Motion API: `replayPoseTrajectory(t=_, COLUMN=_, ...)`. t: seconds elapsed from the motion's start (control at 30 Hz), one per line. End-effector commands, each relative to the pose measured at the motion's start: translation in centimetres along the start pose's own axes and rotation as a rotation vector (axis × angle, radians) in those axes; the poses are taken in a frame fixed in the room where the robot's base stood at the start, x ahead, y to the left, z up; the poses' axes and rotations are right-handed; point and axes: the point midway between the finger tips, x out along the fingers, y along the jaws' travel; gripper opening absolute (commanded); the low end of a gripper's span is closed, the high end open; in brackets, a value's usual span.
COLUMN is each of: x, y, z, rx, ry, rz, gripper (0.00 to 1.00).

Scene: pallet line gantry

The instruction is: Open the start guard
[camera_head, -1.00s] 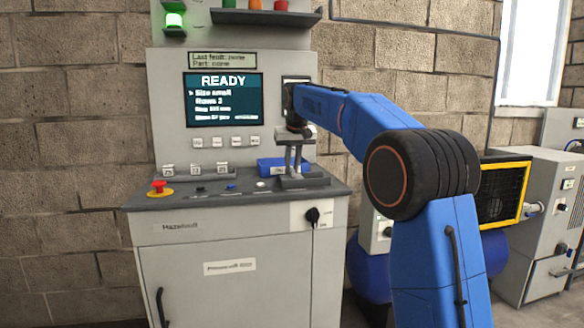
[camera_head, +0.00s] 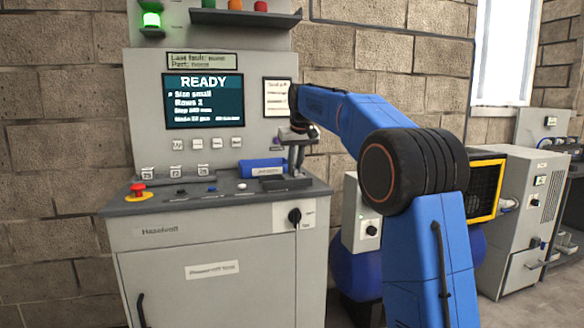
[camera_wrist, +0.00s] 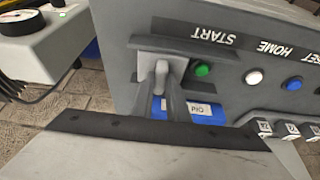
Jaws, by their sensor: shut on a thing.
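The start guard (camera_wrist: 150,66) is a grey sliding plate with an upright tab, between two dark rails on the console top. In the wrist view, which shows the panel upside down, it lies to the left of the green START button (camera_wrist: 202,69), which is uncovered. My gripper (camera_wrist: 165,90) is shut on the guard's tab. In the head view my gripper (camera_head: 297,168) reaches down to the dark guard housing (camera_head: 285,183) at the right end of the console top; the green button is hidden there.
A white HOME button (camera_wrist: 254,77) and a blue button (camera_wrist: 294,83) are beside START. A red emergency stop (camera_head: 138,189) is at the console's left. A blue tray (camera_head: 262,167) stands behind the guard. The screen (camera_head: 203,100) reads READY.

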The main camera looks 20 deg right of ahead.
Motion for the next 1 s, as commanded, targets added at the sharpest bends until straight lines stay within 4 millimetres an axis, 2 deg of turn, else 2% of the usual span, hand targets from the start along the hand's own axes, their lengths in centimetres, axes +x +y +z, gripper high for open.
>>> replayPoseTrajectory(t=0.03, x=-0.1, y=0.0, z=0.0, rx=0.0, ry=0.002, rz=0.0, gripper=0.0)
replayPoseTrajectory(t=0.07, x=-0.1, y=0.0, z=0.0, rx=0.0, ry=0.002, rz=0.0, gripper=0.21)
replayPoseTrajectory(t=0.1, x=-0.1, y=0.0, z=0.0, rx=0.0, ry=0.002, rz=0.0, gripper=0.31)
replayPoseTrajectory(t=0.13, x=-0.1, y=0.0, z=0.0, rx=0.0, ry=0.002, rz=0.0, gripper=0.33)
replayPoseTrajectory(t=0.43, x=-0.1, y=0.0, z=0.0, rx=0.001, ry=0.001, rz=0.0, gripper=0.33)
replayPoseTrajectory(t=0.57, x=-1.0, y=0.0, z=-0.1, rx=0.001, ry=0.003, rz=0.0, gripper=0.33)
replayPoseTrajectory(t=0.67, x=-2.5, y=0.0, z=-0.1, rx=0.001, ry=0.004, rz=0.0, gripper=0.33)
replayPoseTrajectory(t=1.0, x=-9.2, y=0.0, z=-0.1, rx=0.001, ry=0.004, rz=0.0, gripper=0.33)
